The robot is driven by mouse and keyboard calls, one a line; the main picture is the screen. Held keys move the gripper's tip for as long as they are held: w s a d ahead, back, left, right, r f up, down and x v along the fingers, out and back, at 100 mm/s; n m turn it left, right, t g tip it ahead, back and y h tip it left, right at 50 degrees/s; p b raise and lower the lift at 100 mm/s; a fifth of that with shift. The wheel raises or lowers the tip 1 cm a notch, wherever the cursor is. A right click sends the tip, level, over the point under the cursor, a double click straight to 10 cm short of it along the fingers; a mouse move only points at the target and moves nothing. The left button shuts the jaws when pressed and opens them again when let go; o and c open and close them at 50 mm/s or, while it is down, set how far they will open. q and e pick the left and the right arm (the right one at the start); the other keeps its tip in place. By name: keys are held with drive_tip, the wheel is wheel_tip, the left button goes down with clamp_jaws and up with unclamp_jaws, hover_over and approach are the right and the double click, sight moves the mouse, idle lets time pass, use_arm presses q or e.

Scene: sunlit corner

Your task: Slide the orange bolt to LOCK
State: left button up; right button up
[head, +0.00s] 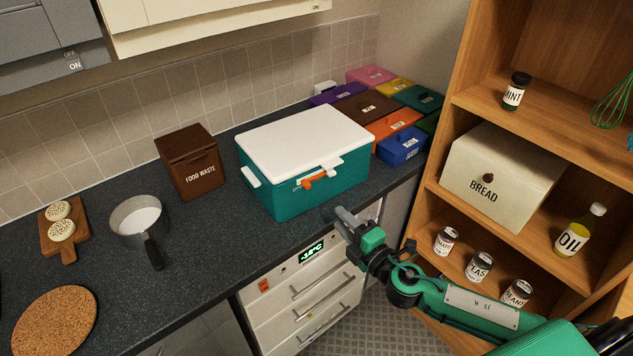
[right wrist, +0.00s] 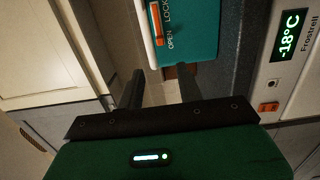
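The orange bolt (head: 322,177) is on the front of a teal cooler box (head: 290,201) with a white lid (head: 305,139). In the right wrist view the bolt (right wrist: 156,22) lies beside the words OPEN and LOCK on the teal wall (right wrist: 203,30). Which word it lines up with is hard to tell. My right gripper (head: 346,222) is in front of the box, lower than the bolt and apart from it. In the right wrist view the right gripper (right wrist: 161,88) has its two dark fingers spread, with nothing between them. My left gripper is not in view.
The box stands near the counter's front edge, above a freezer (head: 310,285) reading -18°C. A food waste bin (head: 190,163) stands left of it, coloured boxes (head: 402,148) behind right. A pan (head: 138,220) is further left. A wooden shelf (head: 470,212) stands at right.

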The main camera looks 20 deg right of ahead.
sight(309, 188)
drive_tip(key=p+x, duration=0.4)
drive_tip(key=x, duration=0.8)
drive_tip(key=shift+w, duration=0.1)
drive_tip(key=shift+w+a+p, duration=0.25)
drive_tip(key=shift+w+p, duration=0.05)
drive_tip(key=shift+w, duration=0.4)
clamp_jaws()
